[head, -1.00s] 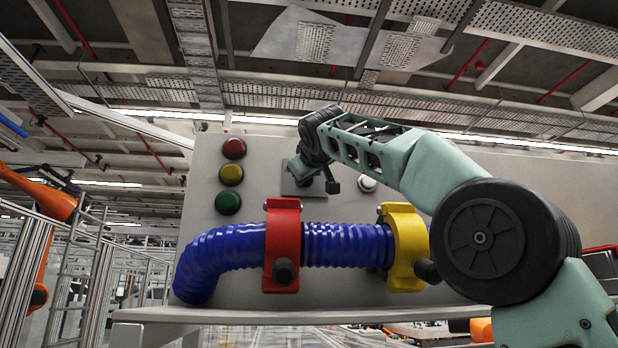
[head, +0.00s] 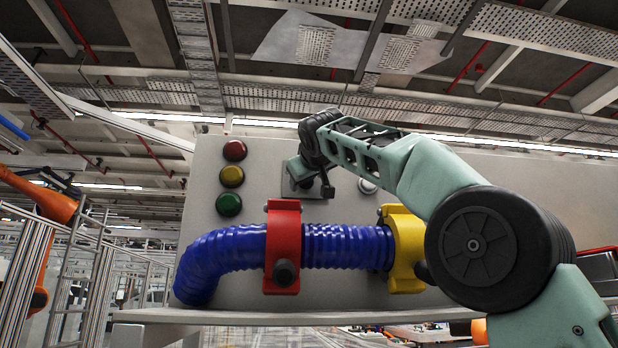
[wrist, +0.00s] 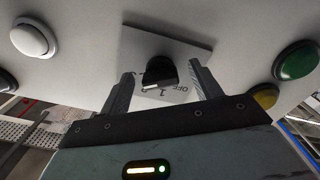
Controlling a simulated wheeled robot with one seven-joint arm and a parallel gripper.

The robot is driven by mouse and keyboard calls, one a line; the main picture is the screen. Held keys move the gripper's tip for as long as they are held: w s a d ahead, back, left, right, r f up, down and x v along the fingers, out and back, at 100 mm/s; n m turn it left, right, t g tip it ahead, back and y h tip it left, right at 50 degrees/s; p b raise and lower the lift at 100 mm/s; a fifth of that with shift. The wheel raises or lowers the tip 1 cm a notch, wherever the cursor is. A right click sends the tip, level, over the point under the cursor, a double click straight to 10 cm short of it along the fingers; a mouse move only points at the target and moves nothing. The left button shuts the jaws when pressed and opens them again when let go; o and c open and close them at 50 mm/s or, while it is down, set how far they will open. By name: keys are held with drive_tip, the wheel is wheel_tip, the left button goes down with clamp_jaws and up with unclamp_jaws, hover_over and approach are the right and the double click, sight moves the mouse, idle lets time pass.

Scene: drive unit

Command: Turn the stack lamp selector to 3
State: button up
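The selector is a black knob (wrist: 160,72) on a light square plate (wrist: 165,38) in the wrist view. The plate's printed marks appear upside down there; OFF and 1 are readable, and the rest is partly hidden. My gripper (wrist: 163,84) is open, with one finger on each side of the knob and a visible gap to each. In the head view my gripper (head: 306,172) is in front of the plate (head: 288,184) and hides the knob. The stack lamps are red (head: 235,151), yellow (head: 232,176) and green (head: 228,204), left of the plate.
Below runs a blue corrugated hose (head: 345,247) in a red clamp (head: 283,247) and a yellow clamp (head: 404,250). A ledge (head: 230,317) lies beneath the panel (head: 208,165).

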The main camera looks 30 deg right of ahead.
drive_tip(key=shift+s, duration=0.15)
drive_tip(key=b+v, duration=0.6)
drive_tip(key=v, duration=1.1)
drive_tip(key=shift+s+r, duration=0.1)
drive_tip(key=shift+a, duration=0.1)
